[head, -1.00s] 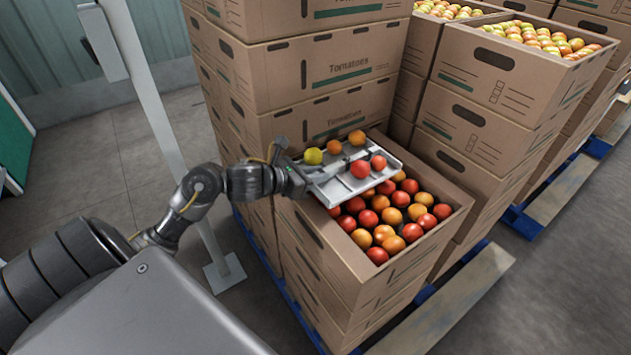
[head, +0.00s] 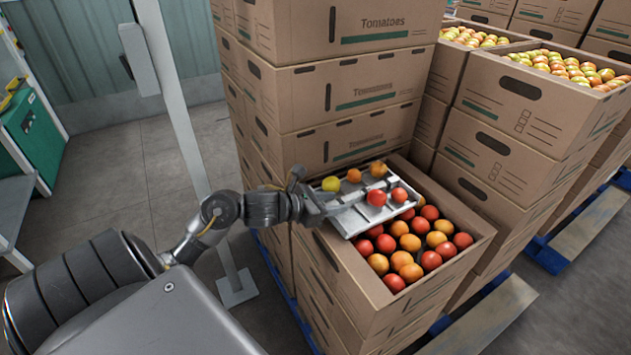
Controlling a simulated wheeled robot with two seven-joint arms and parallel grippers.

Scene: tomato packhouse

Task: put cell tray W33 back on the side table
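A light grey cell tray (head: 350,222) is above the back part of an open cardboard box of tomatoes. Several tomatoes, yellow, orange and red, sit on it. No W33 label can be read. My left gripper (head: 318,206) is at the tray's left edge and appears shut on it; its fingertips are partly hidden. Whether the tray touches the box rim or the tomatoes under it, I cannot tell. A grey table top (head: 12,207), possibly the side table, shows in part at the left edge. My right gripper is not in view.
The open tomato box (head: 345,275) tops a pallet stack, with taller closed boxes (head: 350,90) behind it. A pale post (head: 180,110) stands left of the stack. A green unit (head: 35,135) is at the far left. Floor between them is clear.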

